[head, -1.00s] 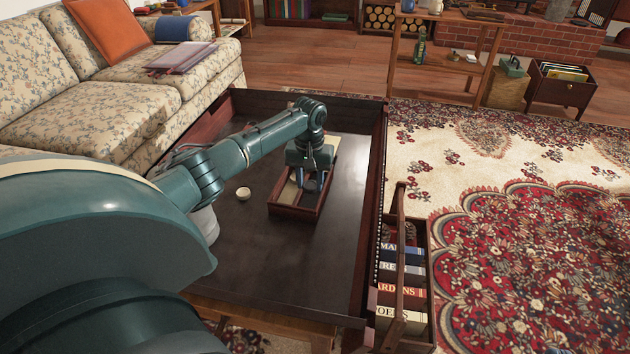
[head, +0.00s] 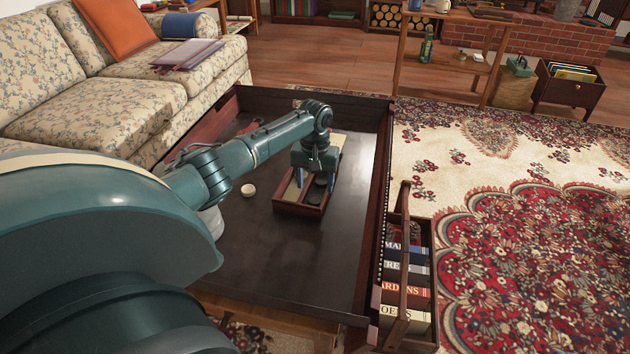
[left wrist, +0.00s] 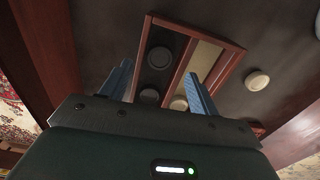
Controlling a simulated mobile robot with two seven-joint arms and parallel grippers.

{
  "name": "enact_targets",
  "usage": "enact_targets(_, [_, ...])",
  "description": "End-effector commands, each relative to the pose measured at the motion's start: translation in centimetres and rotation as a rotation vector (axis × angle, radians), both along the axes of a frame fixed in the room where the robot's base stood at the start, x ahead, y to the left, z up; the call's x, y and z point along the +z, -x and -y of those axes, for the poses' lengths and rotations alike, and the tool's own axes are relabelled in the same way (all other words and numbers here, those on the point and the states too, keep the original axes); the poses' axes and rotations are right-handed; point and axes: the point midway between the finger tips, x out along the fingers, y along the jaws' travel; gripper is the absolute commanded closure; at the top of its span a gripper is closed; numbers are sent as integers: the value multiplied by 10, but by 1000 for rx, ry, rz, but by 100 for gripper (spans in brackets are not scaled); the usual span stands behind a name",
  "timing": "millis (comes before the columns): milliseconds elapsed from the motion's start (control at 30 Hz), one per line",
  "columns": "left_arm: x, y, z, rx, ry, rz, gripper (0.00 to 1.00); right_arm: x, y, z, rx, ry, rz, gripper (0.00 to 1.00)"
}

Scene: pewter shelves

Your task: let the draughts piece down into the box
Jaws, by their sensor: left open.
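The box (head: 297,209) is a reddish-brown wooden tray with two compartments, standing on the dark tabletop. Dark round draughts pieces lie in its right compartment in the head view: one (head: 320,180) between my fingers and one (head: 314,198) nearer the front. In the left wrist view, dark pieces (left wrist: 159,57) and (left wrist: 150,95) lie in the dark-floored compartment, and a pale piece (left wrist: 179,103) shows partly behind a finger. My left gripper (head: 316,182) is open and empty over the box, its blue fingers (left wrist: 160,70) apart. My right gripper is out of view.
A pale round piece (head: 249,190) lies on the table left of the box. The table (head: 270,260) has a raised rim and is clear in front of the box. A book rack (head: 430,290) stands beyond its right edge. A floral sofa (head: 120,110) is on the left.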

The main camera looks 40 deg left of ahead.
Motion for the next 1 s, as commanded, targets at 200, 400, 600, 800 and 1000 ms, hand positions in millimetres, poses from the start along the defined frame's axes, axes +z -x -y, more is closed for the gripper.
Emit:
enact_targets(200, [5, 0, 0, 0, 0, 1, 39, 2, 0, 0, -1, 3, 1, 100])
enact_targets(400, [39, -1, 0, 0, -1, 3, 39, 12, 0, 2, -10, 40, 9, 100])
enact_targets(600, [85, 0, 0, -1, -1, 2, 39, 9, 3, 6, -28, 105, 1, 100])
enact_targets(800, [118, 0, 0, 0, 0, 2, 39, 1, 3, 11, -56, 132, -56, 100])
enact_targets(1000, [132, 0, 0, 1, 0, 1, 39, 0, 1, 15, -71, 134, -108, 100])
